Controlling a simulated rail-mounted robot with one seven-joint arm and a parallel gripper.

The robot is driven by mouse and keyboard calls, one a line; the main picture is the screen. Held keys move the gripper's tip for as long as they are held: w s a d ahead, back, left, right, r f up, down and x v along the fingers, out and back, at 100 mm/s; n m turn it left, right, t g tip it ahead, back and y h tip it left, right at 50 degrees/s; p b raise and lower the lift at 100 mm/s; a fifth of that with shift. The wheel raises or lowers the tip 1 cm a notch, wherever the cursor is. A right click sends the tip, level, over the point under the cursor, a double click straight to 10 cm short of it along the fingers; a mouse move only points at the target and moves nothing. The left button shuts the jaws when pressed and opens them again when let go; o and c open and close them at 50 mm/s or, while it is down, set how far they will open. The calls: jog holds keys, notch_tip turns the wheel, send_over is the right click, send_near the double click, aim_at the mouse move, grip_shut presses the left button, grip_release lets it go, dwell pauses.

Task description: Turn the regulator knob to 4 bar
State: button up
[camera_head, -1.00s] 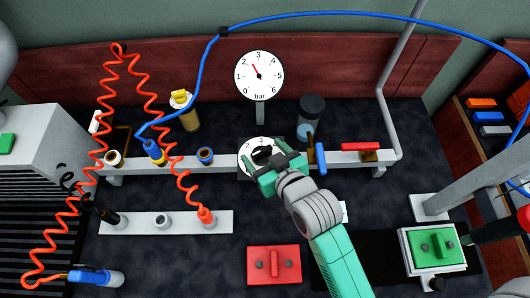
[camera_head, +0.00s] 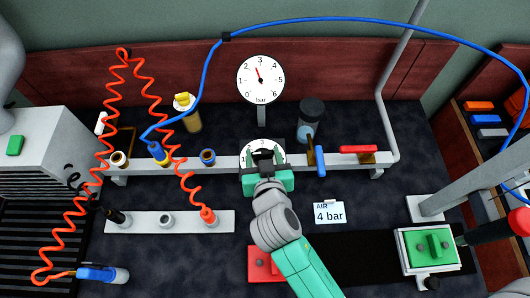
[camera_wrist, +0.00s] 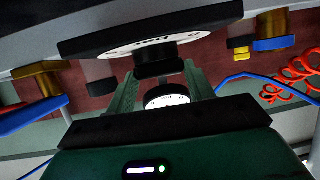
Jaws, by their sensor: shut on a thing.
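The black regulator knob (camera_head: 263,154) sits on a white numbered dial (camera_head: 247,150) on the grey rail. My gripper (camera_head: 265,160) is shut on the knob, with one green finger on each side. The wrist view also shows the knob (camera_wrist: 157,64) between the fingers, under the dial disc. The round pressure gauge (camera_head: 261,79) stands behind it, marked 0 to 6 bar. Its red needle points a little left of 3, between 2 and 3. A white card (camera_head: 329,212) reads "AIR 4 bar". My gripper and knob hide part of the dial.
A blue-handled valve (camera_head: 320,160) is close on the knob's right, with a red-handled valve (camera_head: 358,149) beyond it. A blue fitting (camera_head: 208,156) is on the left. A red block (camera_head: 262,264) lies partly under my arm. Coiled red hose (camera_head: 80,160) hangs at left.

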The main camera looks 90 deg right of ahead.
jog(key=m+g, duration=0.2)
jog(key=g, duration=0.1)
jog(key=w+m+g, duration=0.1)
jog(key=m+g, duration=0.2)
jog(key=shift+r+m, duration=0.1)
jog(key=shift+m, duration=0.2)
jog(key=shift+w+d+m+g+y+b, duration=0.1)
jog(key=shift+m+g+y+b, duration=0.1)
jog(key=shift+m+g+y, duration=0.75)
jog(key=shift+w+d+m+g+y+b, duration=0.15)
jog(key=shift+m+g+y, duration=0.3)
jog(key=shift+m+g, duration=0.85)
jog(key=shift+a+f+g, duration=0.1)
jog(key=shift+f+g, duration=0.1)
jog(key=shift+g, duration=0.05)
jog(key=o, duration=1)
jog(key=shift+s, duration=0.1)
jog(key=p+v, duration=0.1)
jog(key=v, duration=0.3)
jog(key=p+v, duration=0.1)
jog(key=v, duration=0.1)
jog(key=shift+w+a+r+p, duration=0.1)
jog(key=shift+w+r+p, duration=0.25)
jog(key=shift+r, duration=0.1)
jog(key=shift+w+a+p, duration=0.3)
jog(key=shift+a+p, duration=0.1)
jog(key=shift+a, duration=0.1)
